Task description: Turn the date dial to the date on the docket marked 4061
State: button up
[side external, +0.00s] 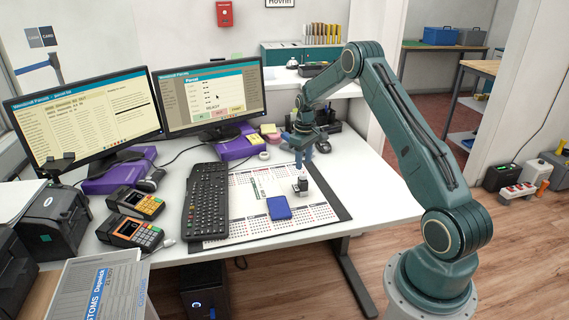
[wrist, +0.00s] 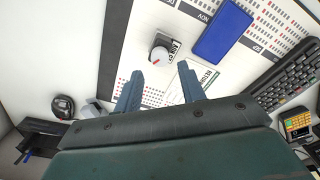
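The date dial (side external: 300,186), a small round knob with a pale top on a dark base, stands on the calendar desk pad. In the wrist view the dial (wrist: 159,54) shows a red pointer line and a black-and-white plate beside it. My gripper (side external: 304,160) is above the desk beside the dial. In the wrist view its two fingers (wrist: 161,83) are apart with nothing held between them, and the dial lies just beyond the tips. A printed slip (wrist: 204,78) lies partly behind the right finger. Its number and date are too small to read, so I cannot tell whether it is docket 4061.
A blue flat pad (side external: 279,208) lies on the desk pad (side external: 330,210) near the dial. A black keyboard (side external: 207,201) is to the left, with two card terminals (side external: 133,232) beyond it. Two monitors (side external: 212,99) stand behind. A tape roll (side external: 264,156) sits near the back.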

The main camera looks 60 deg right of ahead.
aim_at(303, 174)
jog(key=shift+f, duration=2.6)
jog(key=c, duration=0.7)
jog(key=shift+f+m, duration=0.1)
jog(key=shift+m, duration=0.2)
jog(key=m, duration=0.5)
jog(key=shift+m, duration=0.4)
jog(key=shift+a+m, duration=0.1)
jog(key=shift+m, duration=2.7)
